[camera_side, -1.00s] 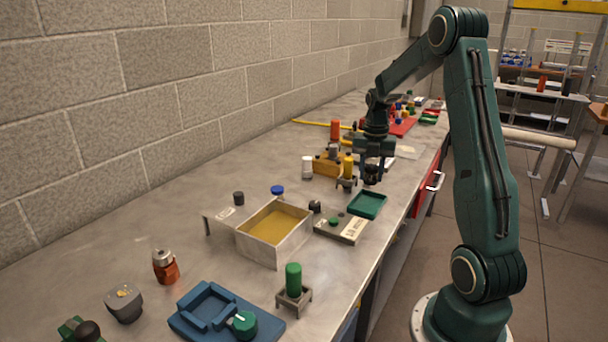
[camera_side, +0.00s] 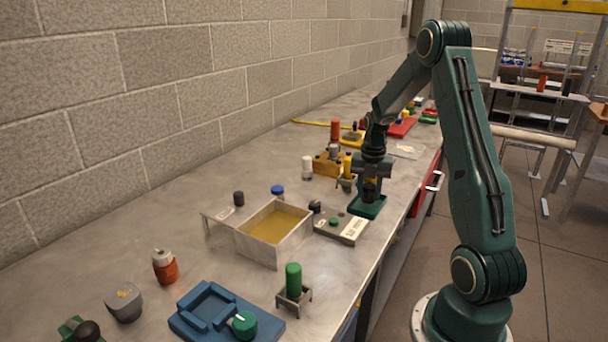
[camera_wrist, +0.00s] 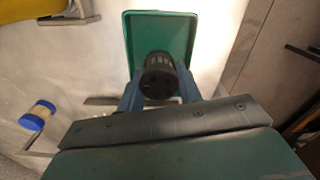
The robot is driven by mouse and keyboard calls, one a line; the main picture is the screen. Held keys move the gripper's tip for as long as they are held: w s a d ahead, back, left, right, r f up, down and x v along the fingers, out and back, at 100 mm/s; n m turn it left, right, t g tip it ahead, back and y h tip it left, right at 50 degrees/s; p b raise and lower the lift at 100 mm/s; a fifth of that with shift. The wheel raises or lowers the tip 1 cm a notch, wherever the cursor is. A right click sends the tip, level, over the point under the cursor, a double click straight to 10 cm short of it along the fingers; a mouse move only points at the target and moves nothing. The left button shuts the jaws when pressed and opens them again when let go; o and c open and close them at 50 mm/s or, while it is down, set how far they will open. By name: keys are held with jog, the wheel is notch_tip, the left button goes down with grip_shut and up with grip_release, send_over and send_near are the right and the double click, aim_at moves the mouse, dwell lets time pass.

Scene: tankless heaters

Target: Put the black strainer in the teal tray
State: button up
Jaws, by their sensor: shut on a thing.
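The black strainer (camera_wrist: 160,78) is a small dark cylinder with slotted sides, held between the two fingers of my gripper (camera_wrist: 161,90). The teal tray (camera_wrist: 160,18) is a shallow rectangle with a raised rim, directly below and beyond the strainer in the wrist view. In the side view my gripper (camera_side: 370,192) is low over the tray (camera_side: 367,210), shut on the strainer. The gripper hides part of the tray. I cannot tell whether the strainer touches the tray floor.
A flat box with a green button (camera_side: 342,228) stands close in front of the tray. A white bin with a yellow inside (camera_side: 273,232) is to its left. The bench's right edge runs close by the tray.

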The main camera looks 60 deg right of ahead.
aim_at(369, 186)
jog(key=shift+f, duration=0.35)
jog(key=shift+f, duration=0.6)
dwell(0.6)
jog(key=o, duration=1.2)
jog(key=shift+c, duration=0.2)
notch_tip(369, 186, up, 14)
jog(key=shift+a, duration=0.1)
